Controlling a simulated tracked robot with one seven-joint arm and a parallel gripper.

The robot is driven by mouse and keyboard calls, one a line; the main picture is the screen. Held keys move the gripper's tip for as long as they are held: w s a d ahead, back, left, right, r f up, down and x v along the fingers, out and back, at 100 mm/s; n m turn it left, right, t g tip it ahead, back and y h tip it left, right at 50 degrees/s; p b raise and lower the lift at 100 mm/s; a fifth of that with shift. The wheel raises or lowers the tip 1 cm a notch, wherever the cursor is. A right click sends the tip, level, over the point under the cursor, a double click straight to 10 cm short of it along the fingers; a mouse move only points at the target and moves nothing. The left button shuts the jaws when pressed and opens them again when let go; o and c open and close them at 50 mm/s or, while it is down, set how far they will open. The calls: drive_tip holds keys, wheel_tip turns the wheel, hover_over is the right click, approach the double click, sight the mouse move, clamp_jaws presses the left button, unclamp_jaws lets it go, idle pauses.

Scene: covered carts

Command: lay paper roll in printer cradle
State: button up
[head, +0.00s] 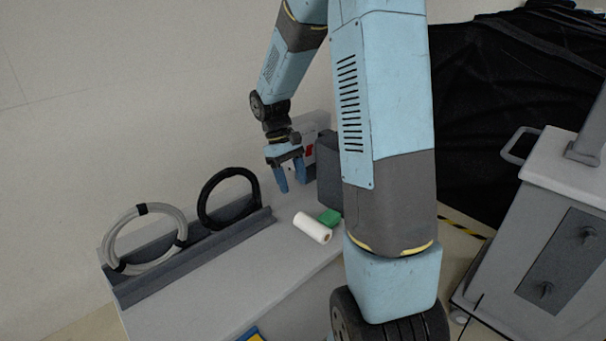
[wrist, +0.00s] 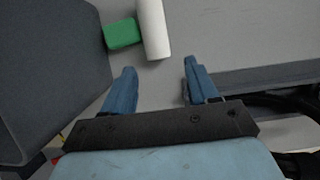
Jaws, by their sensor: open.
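The white paper roll (head: 312,228) lies on its side on the light grey bench top, touching or very near a green block. It also shows at the top of the wrist view (wrist: 152,28), beyond my fingertips. My gripper (head: 292,184) is open and empty, pointing down behind the roll, apart from it. Both blue fingers show in the wrist view (wrist: 159,70) with bare bench between them. A white unit with a red mark (head: 309,150) stands by the wall, partly hidden by a dark grey box; I cannot tell whether it is the printer. No cradle is clearly visible.
The green block (head: 329,217) sits between the roll and the dark grey box (head: 328,172). A grey rack (head: 190,256) holds a white coil (head: 112,232) and a black coil (head: 204,202) at left. The bench front (head: 230,290) is mostly clear. A cart (head: 560,230) stands right.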

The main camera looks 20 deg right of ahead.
drive_tip(key=s+a+r+m+t+y, duration=0.1)
drive_tip(key=s+a+r+m+t, duration=0.2)
drive_tip(key=s+r+t, duration=0.6)
drive_tip(key=s+a+r, duration=0.1)
drive_tip(key=s+r, duration=0.9)
drive_tip(key=s, duration=0.1)
drive_tip(key=shift+s+a+r+t, duration=0.15)
drive_tip(key=shift+s+t, duration=0.15)
drive_tip(key=shift+s, duration=0.05)
drive_tip(key=shift+c, duration=0.3)
